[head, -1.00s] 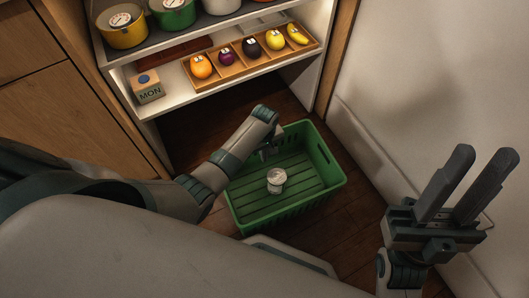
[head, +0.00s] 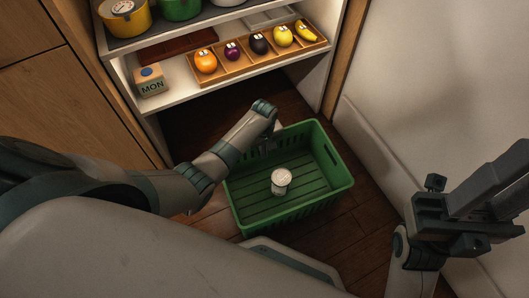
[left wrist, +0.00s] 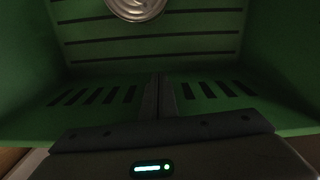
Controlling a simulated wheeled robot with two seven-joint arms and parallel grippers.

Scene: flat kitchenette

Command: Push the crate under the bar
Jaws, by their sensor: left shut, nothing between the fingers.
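The green slatted crate (head: 335,190) stands on the wooden floor in front of the shelf unit. A pale round can (head: 281,182) stands inside it; its lid also shows at the top of the left wrist view (left wrist: 135,8). My left gripper (head: 266,149) reaches down inside the crate's far left part. In the left wrist view its fingers (left wrist: 161,98) are together and empty, with slotted green crate wall behind them. Their contact with the wall is unclear. My right gripper (head: 500,185) is at the right, outside the crate, its fingertips cut off. I see no separate bar.
The white bottom shelf (head: 178,97) has dark open space beneath it. It holds a MON block (head: 151,86) and a wooden tray (head: 258,69) of fruit figures. A wooden cabinet (head: 60,100) stands left and a pale wall (head: 420,100) right of the crate.

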